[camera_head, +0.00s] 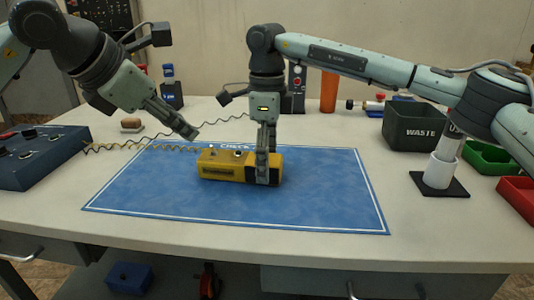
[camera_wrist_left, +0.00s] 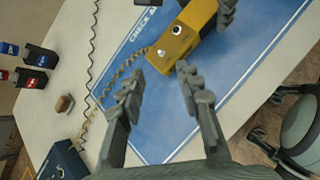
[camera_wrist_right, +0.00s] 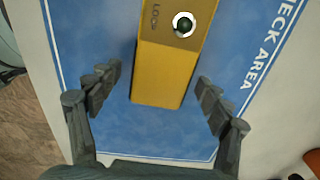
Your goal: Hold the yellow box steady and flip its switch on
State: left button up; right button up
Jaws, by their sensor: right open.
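The yellow box (camera_head: 225,171) lies on the blue mat; it also shows in the left wrist view (camera_wrist_left: 185,38) and the right wrist view (camera_wrist_right: 160,75). Its top bears a dark round part in a white ring (camera_wrist_right: 184,24) and a small silvery part (camera_wrist_left: 161,53), probably the switch; its position is too small to tell. My right gripper (camera_head: 266,172) is open, pointing down, with its fingers on either side of the box's right end; the right wrist view shows gaps beside the box. My left gripper (camera_wrist_left: 160,100) is open and empty, above and left of the box.
The blue mat (camera_head: 330,200) has free room around the box. A coiled cable (camera_head: 170,147) runs from the box's left toward a blue console (camera_head: 40,155). A brown block (camera_head: 131,125) lies behind.

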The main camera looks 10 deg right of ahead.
pick_arm(q)
jog(key=shift+c, duration=0.3)
pick_arm(e)
jog(key=c, duration=1.5)
pick_arm(q)
jog(key=shift+w, duration=0.1)
jog(key=shift+c, duration=1.3)
pick_arm(e)
jog(key=shift+o, duration=0.2)
pick_arm(q)
jog(key=shift+w+d+n+g, duration=0.25)
jog(key=shift+n+g, duration=0.05)
jog(key=shift+n, duration=0.3)
jog(key=shift+c, duration=1.1)
jog(key=n+g, duration=0.1)
jog(key=n, duration=0.1)
jog(key=w+d+n+g, duration=0.1)
jog(key=shift+w+d+n+y, duration=0.2)
jog(key=shift+n+y, duration=0.2)
grip_shut()
jog(key=r+n+g, duration=0.1)
jog(key=n, duration=0.2)
jog(key=w+r+n+g+y, duration=0.1)
jog(key=n, duration=0.2)
jog(key=n+g, duration=0.1)
jog(key=n, duration=0.2)
jog(key=shift+w+d+r+y, duration=0.3)
jog(key=shift+d+r+y, duration=0.1)
